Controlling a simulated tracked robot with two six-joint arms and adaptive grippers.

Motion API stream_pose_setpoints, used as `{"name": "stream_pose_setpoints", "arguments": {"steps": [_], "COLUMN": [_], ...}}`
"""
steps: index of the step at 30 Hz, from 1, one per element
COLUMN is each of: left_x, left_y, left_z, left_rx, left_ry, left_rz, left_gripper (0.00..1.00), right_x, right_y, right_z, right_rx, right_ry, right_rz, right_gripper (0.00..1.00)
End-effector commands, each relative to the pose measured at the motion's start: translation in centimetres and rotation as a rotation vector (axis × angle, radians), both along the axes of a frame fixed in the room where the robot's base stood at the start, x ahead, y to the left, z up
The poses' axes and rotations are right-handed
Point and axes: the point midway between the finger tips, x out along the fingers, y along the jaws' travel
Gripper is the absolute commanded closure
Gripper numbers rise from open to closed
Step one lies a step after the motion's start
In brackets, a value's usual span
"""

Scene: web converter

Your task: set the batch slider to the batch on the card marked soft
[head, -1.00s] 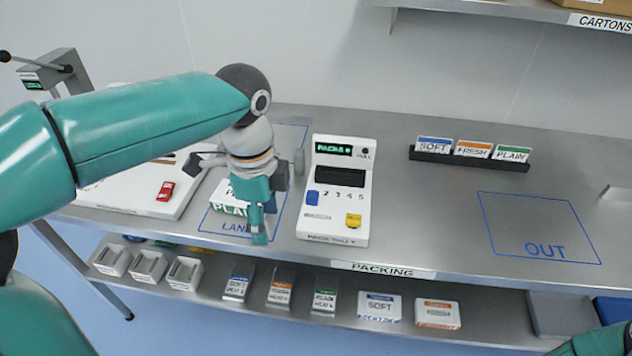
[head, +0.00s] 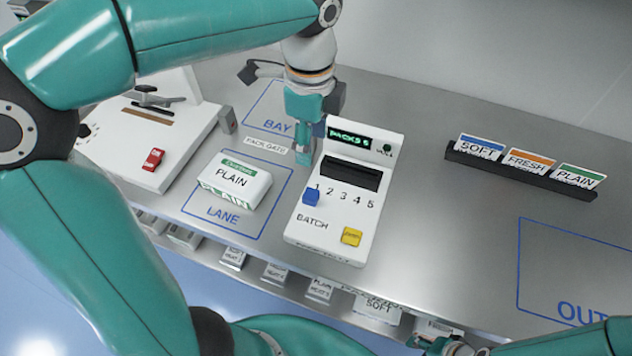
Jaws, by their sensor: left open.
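The batch slider is a blue knob (head: 310,195) on the white packing machine (head: 290,236), at the left end of a scale numbered 1 to 5, beside the 1. The soft card (head: 478,147) stands at the left of a dark rack; any batch number on it is too small to read. My left gripper (head: 303,158) is open and empty, pointing down by the machine's upper left edge, above and behind the blue knob. It appears apart from the knob. Part of my right arm shows at the bottom right edge; its gripper's state is unclear.
A yellow button (head: 352,236) sits at the machine's lower right. A plain pack (head: 236,184) lies in the lane to the left. The fresh (head: 529,162) and plain (head: 577,178) cards share the rack (head: 520,175). The bench between machine and OUT area is clear.

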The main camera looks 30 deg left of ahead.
Motion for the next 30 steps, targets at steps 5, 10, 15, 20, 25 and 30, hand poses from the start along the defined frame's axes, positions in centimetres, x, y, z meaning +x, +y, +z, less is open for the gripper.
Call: {"name": "stream_pose_setpoints", "arguments": {"steps": [5, 10, 15, 20, 25, 30], "left_x": [-0.1, -0.2, -0.3, -0.2, -0.1, -0.1], "left_y": [0.1, 0.2, 0.1, 0.1, 0.1, 0.1], "left_z": [-3.0, -6.8, -10.4, -13.2, -15.0, -15.6], "left_rx": [0.001, 0.001, 0.0, 0.0, 0.0, 0.0], "left_ry": [0.006, 0.008, 0.008, 0.005, 0.003, 0.001], "left_rz": [0.003, 0.004, 0.003, 0.002, 0.004, 0.002], "left_gripper": [0.44, 0.44, 0.44, 0.44, 0.44, 0.44], "right_x": [0.0, 0.0, 0.0, 0.0, 0.0, 0.0], "right_y": [0.0, 0.0, 0.0, 0.0, 0.0, 0.0], "right_z": [-0.1, 0.0, 0.0, 0.1, 0.1, 0.1], "right_rx": [0.0, 0.0, 0.0, 0.0, 0.0, 0.0], "right_ry": [0.001, 0.0, 0.0, 0.0, 0.0, 0.0], "right_rz": [0.0, 0.0, 0.0, 0.0, 0.0, 0.0], "right_gripper": [0.6, 0.6, 0.6, 0.6, 0.6, 0.6]}}
